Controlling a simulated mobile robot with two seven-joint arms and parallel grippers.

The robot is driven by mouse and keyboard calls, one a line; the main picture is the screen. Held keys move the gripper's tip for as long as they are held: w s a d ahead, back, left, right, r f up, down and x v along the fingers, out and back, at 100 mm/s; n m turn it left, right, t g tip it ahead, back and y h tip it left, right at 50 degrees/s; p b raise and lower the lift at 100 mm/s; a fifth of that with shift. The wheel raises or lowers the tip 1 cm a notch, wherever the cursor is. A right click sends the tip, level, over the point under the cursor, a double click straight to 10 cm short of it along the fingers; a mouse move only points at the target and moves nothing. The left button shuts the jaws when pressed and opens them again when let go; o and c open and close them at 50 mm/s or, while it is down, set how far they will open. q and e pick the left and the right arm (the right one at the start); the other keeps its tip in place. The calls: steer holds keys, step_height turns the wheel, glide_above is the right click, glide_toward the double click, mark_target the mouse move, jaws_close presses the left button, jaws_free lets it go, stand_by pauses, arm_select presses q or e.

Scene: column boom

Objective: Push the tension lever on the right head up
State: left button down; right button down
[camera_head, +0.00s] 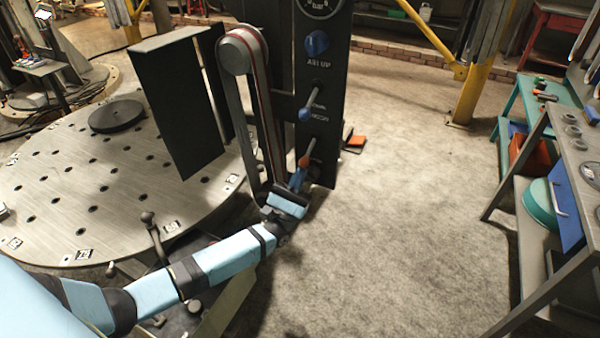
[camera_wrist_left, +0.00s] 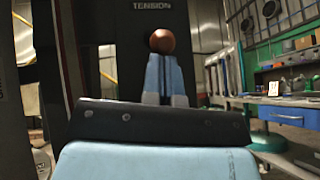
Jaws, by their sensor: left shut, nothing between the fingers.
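The tension lever on the dark right head (camera_head: 325,75) ends in a red-orange knob (camera_head: 304,161), and its thin stem slopes up and right from the knob to the panel. The knob also shows in the left wrist view (camera_wrist_left: 162,41), under the word TENSION. My left gripper (camera_head: 298,178) is shut and empty, its light-blue fingers pointing up with their tips right at the knob's underside. In the left wrist view its fingers (camera_wrist_left: 165,75) stand just below the knob; I cannot tell whether they touch it. My right gripper is not in view.
A second lever with a blue knob (camera_head: 304,114) and a blue rotary knob (camera_head: 317,43) are higher on the panel. A belt loop (camera_head: 240,50) stands close at left, beside a round perforated table (camera_head: 60,180). Floor to the right is clear up to a workbench (camera_head: 560,165).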

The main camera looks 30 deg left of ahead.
arm_select(q)
step_height(320, 180, up, 9)
steer(key=s+n+g+y+p, duration=0.2)
steer(key=g+p, duration=0.3)
steer(key=p, duration=0.4)
steer(key=shift+s+g+y+p, duration=0.25)
steer(key=shift+g+y+p, duration=0.15)
steer(key=shift+y, duration=0.1)
steer(key=shift+r, duration=0.1)
steer(key=b+v, duration=0.4)
steer(key=v, duration=1)
steer(key=shift+w, duration=0.1)
